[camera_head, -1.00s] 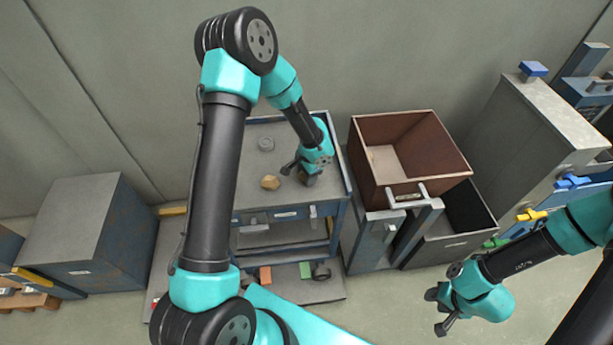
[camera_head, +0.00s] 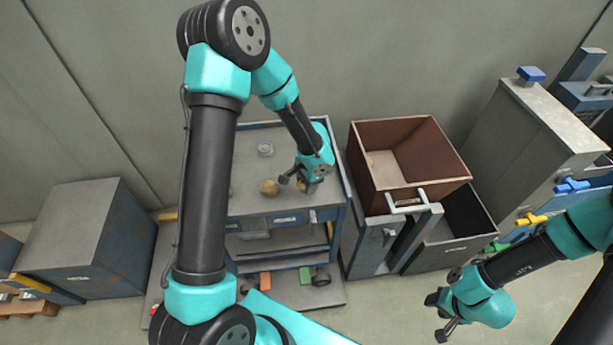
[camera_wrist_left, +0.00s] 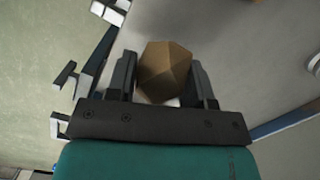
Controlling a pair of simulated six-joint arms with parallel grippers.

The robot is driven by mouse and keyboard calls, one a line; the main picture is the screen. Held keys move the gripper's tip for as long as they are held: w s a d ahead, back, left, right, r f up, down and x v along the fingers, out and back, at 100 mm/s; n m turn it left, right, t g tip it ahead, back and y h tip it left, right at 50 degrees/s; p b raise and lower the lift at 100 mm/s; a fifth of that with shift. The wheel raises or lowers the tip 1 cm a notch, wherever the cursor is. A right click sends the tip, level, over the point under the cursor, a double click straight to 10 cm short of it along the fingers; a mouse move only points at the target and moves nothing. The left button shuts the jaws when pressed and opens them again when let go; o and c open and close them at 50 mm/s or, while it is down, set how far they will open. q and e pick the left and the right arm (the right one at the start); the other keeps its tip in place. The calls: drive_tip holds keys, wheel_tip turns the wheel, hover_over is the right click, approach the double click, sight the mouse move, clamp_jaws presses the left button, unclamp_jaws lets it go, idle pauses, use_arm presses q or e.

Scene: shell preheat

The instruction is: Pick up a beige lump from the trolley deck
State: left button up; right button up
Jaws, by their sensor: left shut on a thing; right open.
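My left gripper (camera_head: 296,183) is low over the right part of the trolley deck (camera_head: 248,202). It is shut on a beige lump (camera_wrist_left: 165,72), which sits between its two fingers in the left wrist view. My right gripper (camera_head: 443,314) is open and empty at the lower right, away from the trolley.
A grey ring-like piece (camera_head: 265,149) lies farther back on the deck. A brown open bin (camera_head: 407,158) stands right of the trolley, its handle facing front. A grey cabinet (camera_head: 545,130) with coloured handles is farther right. My left arm hides the deck's left side.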

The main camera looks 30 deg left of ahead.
use_arm(q)
drive_tip(key=s+d+r, duration=0.1)
drive_tip(key=s+d, duration=0.4)
drive_tip(key=s, duration=0.5)
drive_tip(key=shift+s+d, duration=0.2)
drive_tip(key=shift+s, duration=0.05)
